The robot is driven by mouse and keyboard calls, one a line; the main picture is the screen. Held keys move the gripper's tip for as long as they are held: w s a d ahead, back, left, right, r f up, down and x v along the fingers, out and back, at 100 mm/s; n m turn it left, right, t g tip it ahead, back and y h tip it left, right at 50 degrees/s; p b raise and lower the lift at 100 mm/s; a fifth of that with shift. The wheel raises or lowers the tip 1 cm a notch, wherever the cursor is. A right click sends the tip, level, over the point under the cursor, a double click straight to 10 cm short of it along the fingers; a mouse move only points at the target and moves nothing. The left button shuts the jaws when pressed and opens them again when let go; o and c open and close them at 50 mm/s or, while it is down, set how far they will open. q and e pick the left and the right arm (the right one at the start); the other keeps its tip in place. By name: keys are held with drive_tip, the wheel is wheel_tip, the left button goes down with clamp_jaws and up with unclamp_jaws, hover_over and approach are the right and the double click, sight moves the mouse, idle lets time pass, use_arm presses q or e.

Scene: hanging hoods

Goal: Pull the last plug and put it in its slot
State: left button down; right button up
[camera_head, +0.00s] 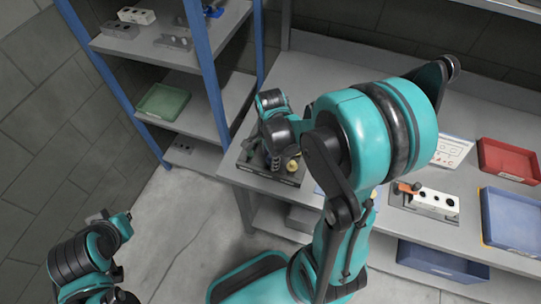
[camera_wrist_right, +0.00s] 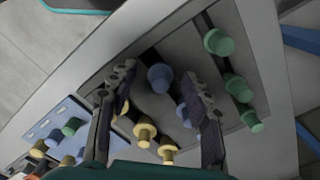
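A dark rack (camera_wrist_right: 205,70) holds rows of plugs; it stands on the table's left end and shows in the head view (camera_head: 246,165). A blue plug (camera_wrist_right: 160,77) is between my right gripper's fingertips (camera_wrist_right: 158,78), with a visible gap on each side. Another blue plug (camera_wrist_right: 183,112) is partly behind a finger. Green plugs (camera_wrist_right: 238,88) stand in a row to the right, yellow plugs (camera_wrist_right: 145,133) nearer. A light blue board (camera_wrist_right: 52,122) with green, blue and yellow plugs lies at left. My left gripper (camera_head: 98,217) hangs away from the table, its fingers unclear.
A white block with holes and an orange part (camera_head: 435,201), a picture card (camera_head: 452,150), a red tray (camera_head: 508,160) and a blue tray (camera_head: 511,219) are on the right. A shelf rack (camera_head: 207,75) stands left. My right arm hides the table's middle.

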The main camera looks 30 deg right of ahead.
drive_tip(key=shift+r, duration=0.1)
wheel_tip(320, 180, up, 12)
idle(0.5)
drive_tip(key=shift+a, duration=0.1)
drive_tip(key=s+a+n+t, duration=0.2)
drive_tip(key=a+n+t, duration=0.1)
drive_tip(key=n, duration=0.6)
drive_tip(key=s+a+n+t+b, duration=0.1)
drive_tip(key=s+a+n+t, duration=0.2)
drive_tip(key=n, duration=0.7)
drive_tip(key=shift+a+t, duration=0.45)
drive_tip(key=shift+t, duration=0.15)
drive_tip(key=shift+c, duration=0.4)
